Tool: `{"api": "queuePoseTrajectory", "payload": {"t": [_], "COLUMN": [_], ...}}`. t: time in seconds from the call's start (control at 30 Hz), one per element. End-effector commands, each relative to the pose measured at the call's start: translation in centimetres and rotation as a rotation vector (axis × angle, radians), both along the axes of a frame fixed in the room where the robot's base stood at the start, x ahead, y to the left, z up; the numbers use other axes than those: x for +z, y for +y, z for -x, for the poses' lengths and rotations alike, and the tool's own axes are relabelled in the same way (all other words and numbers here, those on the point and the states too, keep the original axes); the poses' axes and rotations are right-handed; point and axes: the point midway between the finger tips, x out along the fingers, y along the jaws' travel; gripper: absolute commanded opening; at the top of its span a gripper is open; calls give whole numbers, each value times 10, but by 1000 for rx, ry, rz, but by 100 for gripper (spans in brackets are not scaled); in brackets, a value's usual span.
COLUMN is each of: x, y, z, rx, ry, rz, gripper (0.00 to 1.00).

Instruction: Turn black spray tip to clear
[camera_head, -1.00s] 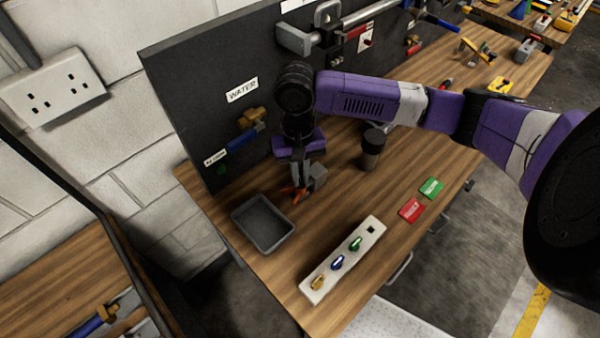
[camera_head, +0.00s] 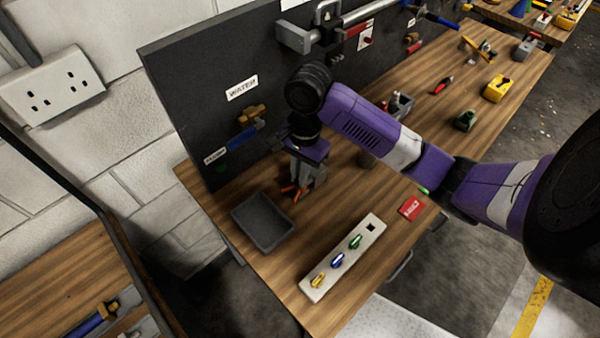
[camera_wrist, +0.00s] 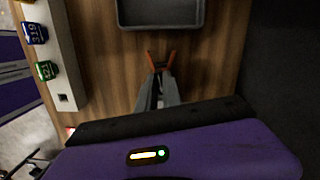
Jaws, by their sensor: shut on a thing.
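My gripper (camera_head: 299,180) is low over the bench, close to the dark back panel and behind the grey tray. In the wrist view its grey fingers (camera_wrist: 160,85) come together just short of two orange prongs (camera_wrist: 160,60), which spread in a V toward the tray. The orange prongs also show in the head view (camera_head: 291,189). The black spray tip is hidden between the fingers, so its turn angle cannot be read. A pale rack (camera_head: 328,281) holds yellow (camera_head: 318,280), blue (camera_head: 338,260) and green (camera_head: 355,241) tips; its far slot (camera_head: 371,227) is empty.
The grey tray (camera_head: 237,229) sits by the bench's left edge. A red card (camera_head: 411,208) lies right of the rack. The back panel (camera_head: 190,110) stands close behind my gripper, with a WATER label and a brass-and-blue valve (camera_head: 248,125). Bare wood lies between tray and rack.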

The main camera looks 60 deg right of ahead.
Motion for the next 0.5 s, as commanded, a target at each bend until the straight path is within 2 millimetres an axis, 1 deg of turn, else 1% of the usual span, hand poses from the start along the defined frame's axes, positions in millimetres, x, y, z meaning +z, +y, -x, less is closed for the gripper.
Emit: {"api": "queuePoseTrajectory", "payload": {"t": [0.03,0.1,0.2,0.47,0.5], "x": [-1,-1,-1,-1,-1], "y": [6,5,4,3,3], "z": [-2,-1,-2,-1,-1], "rx": [-52,-123,-186,-205,-204], "ry": [-6,-5,-4,-2,-2], "rz": [-14,-12,-9,-6,-5], "gripper": [0,0,0,0,17]}}
